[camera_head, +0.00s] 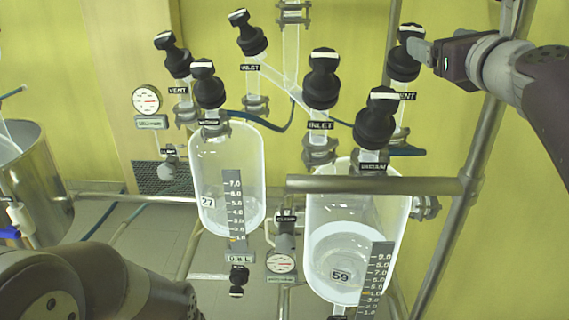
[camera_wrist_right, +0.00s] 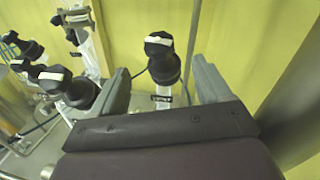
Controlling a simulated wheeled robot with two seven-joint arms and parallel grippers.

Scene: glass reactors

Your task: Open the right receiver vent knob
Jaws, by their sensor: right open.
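The right receiver vent knob (camera_head: 404,62) is black with a white stripe on its top. It sits on a glass neck with a VENT tag, above the right glass receiver (camera_head: 318,215) marked 59. My right gripper (camera_head: 422,52) comes in from the right, and its fingers overlap the knob's right edge in the head view. In the right wrist view the knob (camera_wrist_right: 163,58) appears between the two open fingers of the gripper (camera_wrist_right: 160,68), with gaps on both sides. I see no contact. Only part of my left arm shows at the lower left; its gripper is out of view.
Close by stand the right inlet knob (camera_head: 321,78) and another black knob (camera_head: 376,118) in front. The left receiver (camera_head: 228,180) has several similar knobs. A metal rail (camera_head: 375,185) and a slanted post (camera_head: 455,220) frame the right receiver. A steel pot (camera_head: 35,185) stands far left.

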